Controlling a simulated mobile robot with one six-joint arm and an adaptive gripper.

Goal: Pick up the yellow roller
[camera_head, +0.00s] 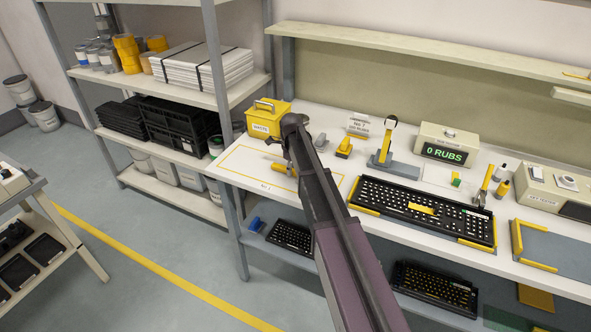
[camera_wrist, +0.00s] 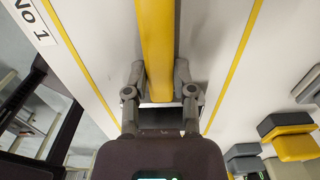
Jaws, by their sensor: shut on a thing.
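The yellow roller (camera_wrist: 156,45) shows in the wrist view as a long yellow bar running away from the camera, between the two grey fingers of my gripper (camera_wrist: 160,75). The fingers are shut on it from both sides. In the head view the yellow roller (camera_head: 279,168) is partly hidden by my wrist and arm. It is over the yellow-outlined area of the white bench, and my gripper (camera_head: 289,160) is at it. I cannot tell whether it touches the bench top.
The yellow box labelled water (camera_head: 262,123) stands behind the outlined area. Right of my arm are a yellow-and-grey tool (camera_head: 344,147), a grey stand (camera_head: 386,150), a black keyboard (camera_head: 420,210) and a rub counter (camera_head: 446,147). Shelving (camera_head: 215,60) stands at left.

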